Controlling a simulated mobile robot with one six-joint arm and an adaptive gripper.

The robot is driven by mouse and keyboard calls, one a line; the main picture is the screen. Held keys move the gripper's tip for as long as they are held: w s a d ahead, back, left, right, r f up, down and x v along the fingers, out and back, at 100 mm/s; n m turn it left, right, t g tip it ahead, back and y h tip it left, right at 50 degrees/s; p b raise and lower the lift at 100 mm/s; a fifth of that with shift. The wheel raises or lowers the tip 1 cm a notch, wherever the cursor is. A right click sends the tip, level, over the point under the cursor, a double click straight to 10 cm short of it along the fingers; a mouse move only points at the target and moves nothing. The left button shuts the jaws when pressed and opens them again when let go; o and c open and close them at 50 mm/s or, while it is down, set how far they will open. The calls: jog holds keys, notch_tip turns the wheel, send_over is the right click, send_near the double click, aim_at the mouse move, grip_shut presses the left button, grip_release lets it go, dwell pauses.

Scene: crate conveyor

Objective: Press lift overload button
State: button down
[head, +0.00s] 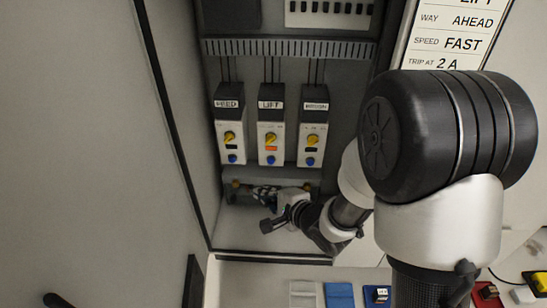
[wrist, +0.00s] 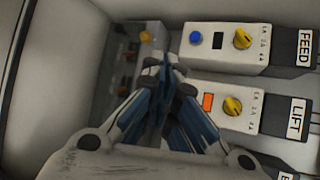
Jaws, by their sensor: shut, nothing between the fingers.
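The lift overload unit (head: 271,130), labelled LIFT, is the middle of three in an open cabinet. It has a yellow dial (head: 270,139), an orange window (wrist: 208,101) and a blue button (head: 271,160). My gripper (head: 259,191) is shut and empty, below the units in the head view. In the wrist view, my gripper's closed fingertips (wrist: 168,64) are by the button end of the lift unit and hide its blue button. I cannot tell whether they touch it.
The feed overload unit (wrist: 225,48) has a dark window and a blue button. A third unit (head: 312,130) stands right of the lift unit. A placard (head: 450,40) reads AHEAD, FAST, trip at 2 A. The cabinet's side wall (head: 195,90) is on the left.

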aim_at(271, 161)
jog(key=shift+s, duration=0.1)
jog(key=w+p, duration=0.1)
jog(key=w, duration=0.8)
jog(key=shift+d+p, duration=0.15)
jog(key=shift+p, duration=0.2)
jog(key=shift+w+r, duration=0.1)
dwell(1.1)
jog(key=shift+w+p, duration=0.35)
jog(key=shift+p, duration=0.1)
jog(key=shift+w+p, duration=0.4)
jog(key=shift+w, duration=0.05)
dwell(0.6)
jog(key=shift+s, duration=0.9)
